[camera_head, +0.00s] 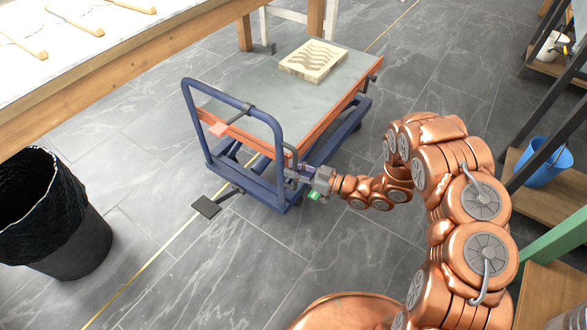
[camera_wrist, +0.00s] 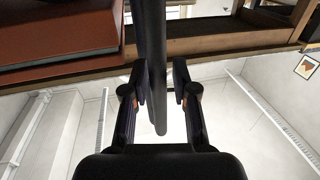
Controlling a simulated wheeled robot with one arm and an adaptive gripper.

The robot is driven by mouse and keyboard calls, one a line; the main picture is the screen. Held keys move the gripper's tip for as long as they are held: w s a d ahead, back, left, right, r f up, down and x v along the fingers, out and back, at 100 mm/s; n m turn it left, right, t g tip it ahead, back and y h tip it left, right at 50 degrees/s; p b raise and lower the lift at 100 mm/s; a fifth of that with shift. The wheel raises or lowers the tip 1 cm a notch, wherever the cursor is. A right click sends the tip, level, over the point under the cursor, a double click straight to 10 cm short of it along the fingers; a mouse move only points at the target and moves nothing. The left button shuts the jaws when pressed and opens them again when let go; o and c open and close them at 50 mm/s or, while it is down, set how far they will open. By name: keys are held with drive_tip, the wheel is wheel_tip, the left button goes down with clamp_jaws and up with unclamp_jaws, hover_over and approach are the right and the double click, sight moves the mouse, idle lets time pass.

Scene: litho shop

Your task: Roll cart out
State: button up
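The cart (camera_head: 240,98) has a blue frame, a grey top with a red-orange edge, and small wheels. Its blue push handle (camera_head: 196,130) rises at the near left end. A pale block with a wavy pattern (camera_head: 314,60) lies on the cart top. My gripper (camera_head: 298,172) is at the near right post of the handle, low beside the cart's corner. In the wrist view, a dark bar (camera_wrist: 153,50) runs between my two fingers (camera_wrist: 158,88). The fingers are apart, with a visible gap on the bar's right side; contact on the left is unclear.
A black bin (camera_head: 85,235) stands at the left. A wooden table (camera_head: 120,65) fills the upper left, close to the cart. Shelves with a blue bucket (camera_head: 543,163) stand at the right.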

drive_tip(key=shift+o, duration=0.7)
drive_tip(key=shift+w+d, duration=0.1)
drive_tip(key=v, duration=1.2)
